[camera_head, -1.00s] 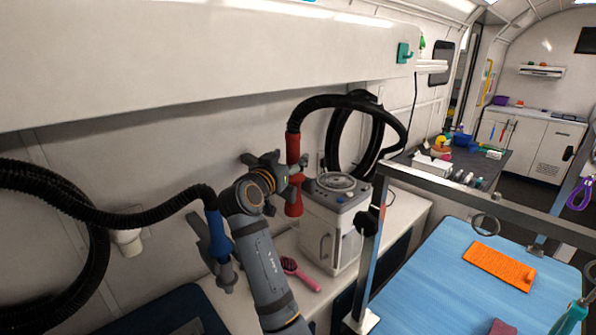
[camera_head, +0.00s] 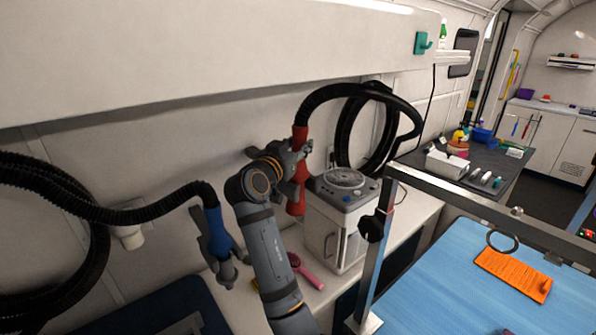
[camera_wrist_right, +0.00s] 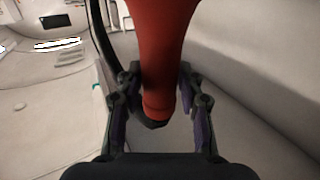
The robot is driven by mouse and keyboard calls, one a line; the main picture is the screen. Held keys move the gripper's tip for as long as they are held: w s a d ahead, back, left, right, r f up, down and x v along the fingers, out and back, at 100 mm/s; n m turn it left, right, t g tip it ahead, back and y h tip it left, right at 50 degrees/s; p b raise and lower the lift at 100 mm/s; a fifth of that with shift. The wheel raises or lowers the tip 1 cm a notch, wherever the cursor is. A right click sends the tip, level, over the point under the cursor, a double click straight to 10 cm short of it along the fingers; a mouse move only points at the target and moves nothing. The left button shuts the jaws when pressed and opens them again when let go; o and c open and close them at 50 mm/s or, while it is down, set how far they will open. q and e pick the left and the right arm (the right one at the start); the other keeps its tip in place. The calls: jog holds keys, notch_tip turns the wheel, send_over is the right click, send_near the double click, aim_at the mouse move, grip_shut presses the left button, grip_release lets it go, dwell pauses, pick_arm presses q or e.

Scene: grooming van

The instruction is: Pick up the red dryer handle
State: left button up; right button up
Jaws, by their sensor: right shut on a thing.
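The red dryer handle (camera_head: 297,203) hangs roughly upright from a black ribbed hose (camera_head: 327,92), in front of the van wall and beside a white machine. My right gripper (camera_head: 301,172) is at the handle's middle, its fingers shut on it and partly covering it. In the right wrist view the red handle (camera_wrist_right: 165,50) stands between the two dark fingers (camera_wrist_right: 160,100), which sit on either side of it. My left gripper is not in view.
A blue dryer handle (camera_head: 217,236) hangs at the left on another black hose. The white machine (camera_head: 335,228) stands close on the right of the red handle. A pink brush (camera_head: 305,272) lies on the counter. A metal frame (camera_head: 372,250) stands over the blue table (camera_head: 430,285).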

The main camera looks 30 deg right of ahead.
jog(key=shift+f, duration=0.3)
grip_shut()
jog(key=shift+s+r+b, duration=0.3)
jog(key=shift+b, duration=0.1)
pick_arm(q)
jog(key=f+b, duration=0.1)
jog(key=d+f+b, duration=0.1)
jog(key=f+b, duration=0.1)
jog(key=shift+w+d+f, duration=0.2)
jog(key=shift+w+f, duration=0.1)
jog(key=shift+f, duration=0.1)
pick_arm(e)
jog(key=s+d+r, duration=0.1)
jog(key=s+r, duration=0.6)
jog(key=s, duration=0.6)
jog(key=shift+r, duration=0.3)
